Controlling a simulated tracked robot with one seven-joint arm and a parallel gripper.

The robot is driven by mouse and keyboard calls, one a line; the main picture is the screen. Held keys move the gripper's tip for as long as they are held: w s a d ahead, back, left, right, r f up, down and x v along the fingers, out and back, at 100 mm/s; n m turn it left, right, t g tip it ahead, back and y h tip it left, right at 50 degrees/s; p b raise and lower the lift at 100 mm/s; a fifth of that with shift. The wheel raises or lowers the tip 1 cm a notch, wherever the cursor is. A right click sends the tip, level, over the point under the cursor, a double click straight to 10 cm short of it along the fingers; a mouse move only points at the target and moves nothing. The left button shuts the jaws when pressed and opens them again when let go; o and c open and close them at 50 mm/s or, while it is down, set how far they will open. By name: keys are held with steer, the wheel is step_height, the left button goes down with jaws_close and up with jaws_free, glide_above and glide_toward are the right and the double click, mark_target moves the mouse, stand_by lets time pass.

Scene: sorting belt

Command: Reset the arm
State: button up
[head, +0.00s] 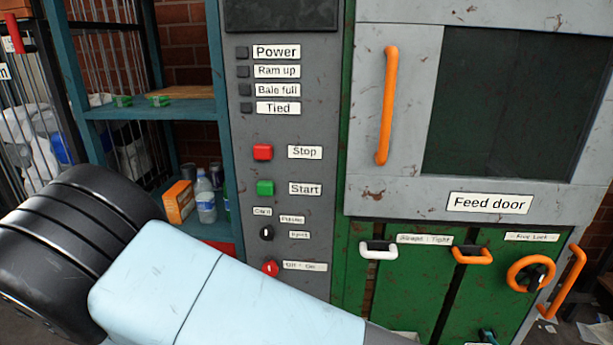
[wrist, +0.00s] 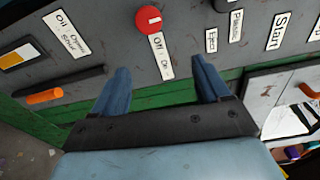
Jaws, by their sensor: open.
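My gripper (wrist: 160,88) shows in the wrist view with its two blue fingers apart and nothing between them. It faces the lower part of the grey control panel (wrist: 100,28). A red round knob (wrist: 149,19), with an Off / On label (wrist: 161,55) by it, lies just beyond the gap between the fingertips. I cannot tell whether the fingers touch the panel. In the head view, my light blue arm crosses the bottom left, and the gripper itself is hidden. The red knob also shows there (head: 270,268), low on the panel.
The baler has a closed feed door (head: 488,203) with an orange handle (head: 386,105). Below are a white handle (head: 378,251), an orange handle (head: 471,256) and an orange wheel (head: 530,273). A teal shelf (head: 150,109) stands left, with a bottle (head: 205,198) and an orange box (head: 179,202).

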steer(key=w+d+r+m+g+h, duration=0.25)
steer(key=d+r+m+g, duration=0.55)
steer(key=d+m, duration=0.45)
steer(key=w+d+r+m+g+h, duration=0.1)
steer(key=d+r+m+g+h, duration=0.4)
steer(key=d+r+m, duration=0.65)
steer(key=s+d+r+m+y, duration=0.5)
steer(key=r+m, duration=0.3)
steer(key=m, duration=0.5)
steer(key=s+d+r+m+t+y, duration=0.1)
steer(key=s+d+r+m+y, duration=0.4)
steer(key=m, duration=0.8)
steer(key=shift+s+d+r+m, duration=0.4)
steer(key=shift+s+d+r, duration=0.5)
steer(key=shift+s+r, duration=0.9)
steer(key=shift+y, duration=0.25)
